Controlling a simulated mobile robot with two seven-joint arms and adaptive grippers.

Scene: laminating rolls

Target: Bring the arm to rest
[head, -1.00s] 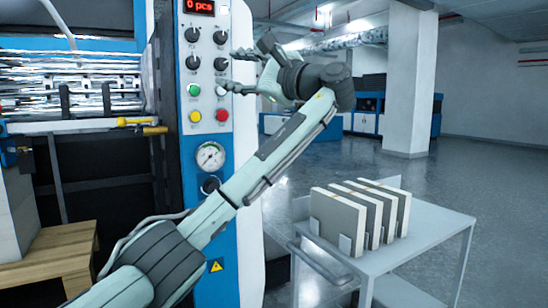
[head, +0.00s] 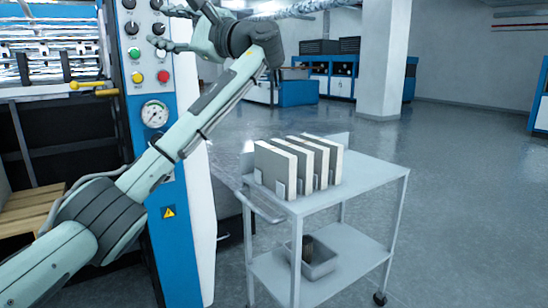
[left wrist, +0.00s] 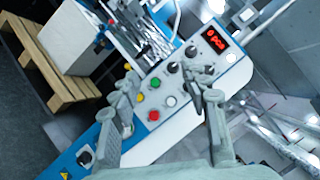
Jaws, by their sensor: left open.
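My left gripper (head: 162,27) is open and empty, held up in front of the control panel of the blue and white machine (head: 180,230). Its fingers point left toward the knobs and cover part of the panel's right side in the head view. In the left wrist view the gripper's two fingers (left wrist: 160,78) are spread wide, with the panel's knobs and green, yellow, red and white buttons (left wrist: 155,98) beyond them. Nothing is between the fingers. I cannot tell how near the fingertips are to the panel. My right gripper is in neither view.
A grey cart (head: 365,180) stands right of the machine, with several upright pale slabs (head: 275,170) on top and a grey bin (head: 318,262) on its lower shelf. A white pillar (head: 385,70) stands behind. The floor to the right is clear. A wooden pallet (left wrist: 45,65) lies beside the machine.

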